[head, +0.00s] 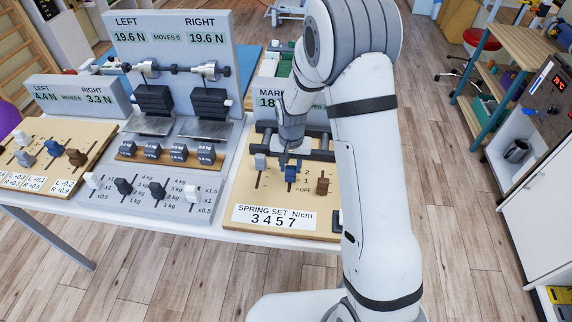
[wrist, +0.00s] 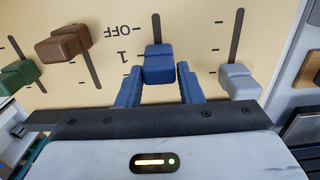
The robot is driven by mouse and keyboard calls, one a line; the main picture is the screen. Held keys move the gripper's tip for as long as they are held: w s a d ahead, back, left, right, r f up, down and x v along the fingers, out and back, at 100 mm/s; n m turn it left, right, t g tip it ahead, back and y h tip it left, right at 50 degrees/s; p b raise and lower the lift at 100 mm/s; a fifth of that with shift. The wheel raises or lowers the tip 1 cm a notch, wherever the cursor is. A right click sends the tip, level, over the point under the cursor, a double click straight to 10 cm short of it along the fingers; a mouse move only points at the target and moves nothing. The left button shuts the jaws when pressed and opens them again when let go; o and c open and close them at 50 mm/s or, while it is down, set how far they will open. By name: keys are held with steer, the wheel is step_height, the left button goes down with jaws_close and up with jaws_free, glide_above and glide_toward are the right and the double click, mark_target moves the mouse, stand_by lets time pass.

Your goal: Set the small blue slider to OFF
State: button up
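A pale grey slider (head: 260,161) and a brown slider (head: 322,186) stand close on either side. A dark bar frame (head: 318,155) lies behind them. More sliders stand on the panels to the left.

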mark_target(289, 189)
jaws_close()
steer(key=shift+s+a+b, duration=0.2)
steer(key=shift+s+b, duration=0.1)
steer(key=shift+s, duration=0.65)
steer(key=shift+s+a+b, duration=0.2)
steer(key=shift+s+b, duration=0.05)
steer(key=shift+s, duration=0.7)
steer(key=shift+o, duration=1.4)
jaws_free()
steer(key=shift+s, duration=0.1)
steer(key=shift+o, duration=1)
step_height(289, 189, up, 8)
steer(key=b, duration=0.1)
